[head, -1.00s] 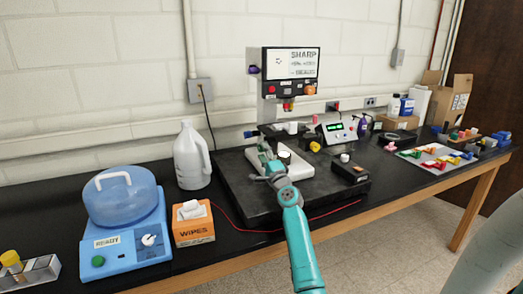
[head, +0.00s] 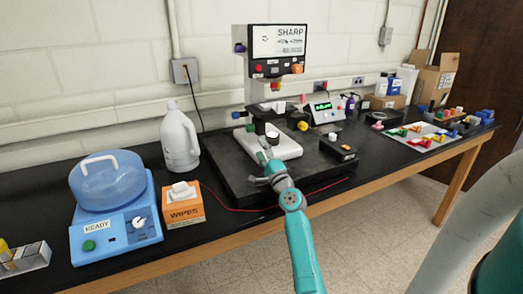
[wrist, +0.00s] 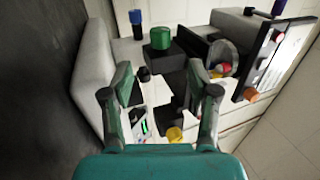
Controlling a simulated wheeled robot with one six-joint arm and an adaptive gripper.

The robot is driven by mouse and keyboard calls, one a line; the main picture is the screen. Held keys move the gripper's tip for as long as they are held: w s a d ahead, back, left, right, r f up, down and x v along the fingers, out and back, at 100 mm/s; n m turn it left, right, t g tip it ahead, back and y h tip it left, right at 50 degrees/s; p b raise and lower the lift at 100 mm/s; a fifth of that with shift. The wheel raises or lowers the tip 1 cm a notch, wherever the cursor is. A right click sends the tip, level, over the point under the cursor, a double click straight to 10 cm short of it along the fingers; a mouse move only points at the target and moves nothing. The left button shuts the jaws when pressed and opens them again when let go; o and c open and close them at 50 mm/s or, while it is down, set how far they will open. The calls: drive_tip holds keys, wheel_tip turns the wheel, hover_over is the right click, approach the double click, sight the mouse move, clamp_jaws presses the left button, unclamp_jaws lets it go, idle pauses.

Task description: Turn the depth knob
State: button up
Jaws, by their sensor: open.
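The machine with the SHARP screen (head: 277,40) carries several coloured knobs; I cannot read which one is the depth knob. A green knob (head: 250,128) sits on a dark block behind the white base (head: 282,148), with a blue knob (head: 236,114) near it. A yellow knob (head: 303,126) is to the right. In the wrist view the green knob (wrist: 158,40) lies beyond my fingertips, between their lines. The blue knob (wrist: 137,18) is left of it; the yellow knob (wrist: 175,135) is lower. My gripper (wrist: 160,80) is open and empty, apart from the knobs.
The screen panel (wrist: 272,62) rises to the right in the wrist view. A black box with a white knob (head: 338,147) stands right of the white base. A wipes box (head: 183,208), white jug (head: 180,142) and blue READY device (head: 115,210) stand to the left.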

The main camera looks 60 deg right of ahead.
sight(252, 130)
wheel_tip(252, 130, up, 4)
drive_tip(key=r+g+y, duration=0.1)
drive_tip(key=g+y, duration=0.1)
drive_tip(key=g, duration=0.2)
drive_tip(key=x, duration=1.1)
drive_tip(key=shift+w+d+f, duration=0.1)
drive_tip(key=shift+w+f, duration=0.05)
drive_tip(key=shift+f, duration=0.15)
clamp_jaws()
